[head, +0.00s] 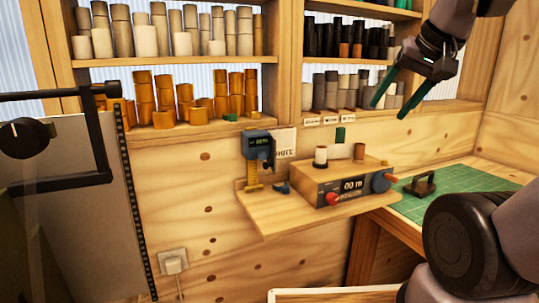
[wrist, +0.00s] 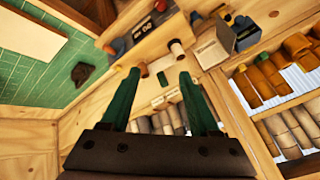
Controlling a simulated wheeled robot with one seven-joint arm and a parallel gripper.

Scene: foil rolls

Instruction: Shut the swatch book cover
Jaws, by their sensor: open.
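I cannot clearly make out a swatch book or its cover in either view. A pale flat rectangle (wrist: 32,36) with a light wooden edge shows at the upper left of the wrist view. I cannot tell what either is. My gripper (head: 387,111) is raised at the upper right of the head view, in front of the shelves. Its two green fingers are apart with nothing between them. They also show in the wrist view (wrist: 159,74).
Shelves (head: 190,118) hold several rolls. A small wooden ledge (head: 290,222) carries a wooden box with a display (head: 352,185) and a blue-grey device (head: 257,146). A green mat (head: 450,205) bears a dark handled block (head: 420,185). A grey panel (head: 65,210) stands at left.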

